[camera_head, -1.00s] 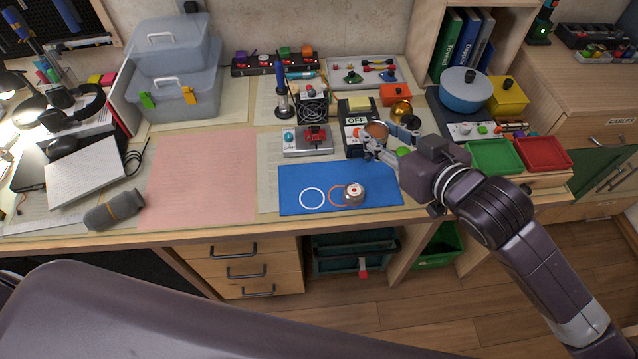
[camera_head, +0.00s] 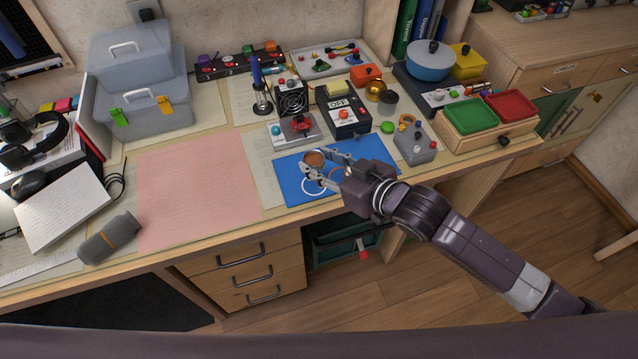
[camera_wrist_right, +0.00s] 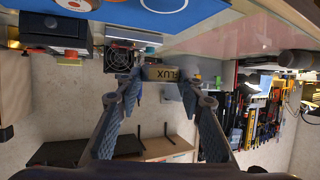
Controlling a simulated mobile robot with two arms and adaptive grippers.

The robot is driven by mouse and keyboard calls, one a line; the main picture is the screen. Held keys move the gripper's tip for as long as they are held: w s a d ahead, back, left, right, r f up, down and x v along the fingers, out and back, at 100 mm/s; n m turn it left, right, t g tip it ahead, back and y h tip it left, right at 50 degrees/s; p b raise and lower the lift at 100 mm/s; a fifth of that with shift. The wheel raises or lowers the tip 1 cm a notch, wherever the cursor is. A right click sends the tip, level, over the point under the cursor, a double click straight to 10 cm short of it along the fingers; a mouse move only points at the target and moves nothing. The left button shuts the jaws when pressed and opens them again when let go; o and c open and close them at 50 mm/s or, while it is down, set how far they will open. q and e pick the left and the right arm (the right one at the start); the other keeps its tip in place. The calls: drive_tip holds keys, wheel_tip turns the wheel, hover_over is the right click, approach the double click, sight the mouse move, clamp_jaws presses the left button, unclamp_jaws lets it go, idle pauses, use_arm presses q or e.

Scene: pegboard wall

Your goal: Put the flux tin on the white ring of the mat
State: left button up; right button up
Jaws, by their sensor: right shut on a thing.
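The flux tin (camera_head: 315,158), with a copper-brown top, is held between the fingertips of my right gripper (camera_head: 317,165). In the right wrist view the tin (camera_wrist_right: 160,73) shows its FLUX label between the two fingers. The tin is over the far part of the blue mat (camera_head: 288,173); the height of the gap below it is hard to tell. The white ring (camera_head: 304,188) lies on the mat just in front of the tin in the picture and is partly covered by a finger. The orange ring (camera_head: 334,174) is beside it, partly hidden by my gripper. My left gripper is out of view.
A small light tin (camera_head: 348,172) near the orange ring is mostly hidden by my gripper. Behind the mat stand a fan device (camera_head: 291,128) and a black OFF box (camera_head: 343,115). A grey box (camera_head: 415,146) is to the right. The pink sheet (camera_head: 197,190) at left is bare.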

sight(320, 190)
wheel_tip(320, 190, down, 8)
drive_tip(key=shift+f, duration=0.1)
idle(0.4)
drive_tip(key=shift+f, duration=0.15)
drive_tip(key=o, duration=1.2)
drive_tip(key=shift+c, duration=0.2)
drive_tip(key=shift+r, duration=0.25)
drive_tip(key=v, duration=1.2)
drive_tip(key=shift+b, duration=0.3)
drive_tip(key=shift+f, duration=0.1)
